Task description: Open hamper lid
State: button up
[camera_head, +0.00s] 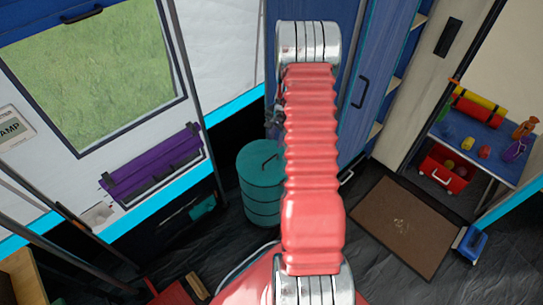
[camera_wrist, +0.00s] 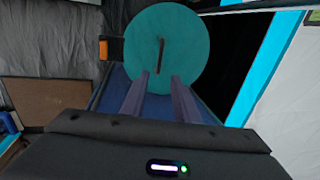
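The hamper is a teal round bin (camera_head: 262,205) on the dark floor, partly covered by my red arm in the head view. Its flat round lid (camera_head: 256,157) looks shut and has a small dark handle. In the wrist view the lid (camera_wrist: 185,40) faces me, with the upright dark bar handle (camera_wrist: 161,58) near its middle. My gripper (camera_wrist: 161,78) is open and empty. Its two fingers point at the lid, with the handle just beyond and between their tips in the picture. I cannot tell the gap in depth. The gripper is hidden in the head view.
A blue cupboard (camera_head: 364,70) stands behind and right of the hamper. A brown mat (camera_head: 405,226) lies on the floor to the right, near a blue dustpan (camera_head: 470,243). A purple roll (camera_head: 150,165) is on the tent wall at left. A shelf (camera_head: 500,138) holds toys.

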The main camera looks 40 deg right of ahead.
aim_at(271, 158)
jog(key=shift+f, duration=0.1)
jog(key=shift+w+f, duration=0.45)
jog(key=shift+f, duration=1.75)
jog(key=shift+w+f, duration=0.5)
jog(key=shift+f, duration=1.75)
jog(key=shift+w+f, duration=0.45)
jog(key=shift+f, duration=1.75)
grip_shut()
jog(key=shift+a, duration=0.1)
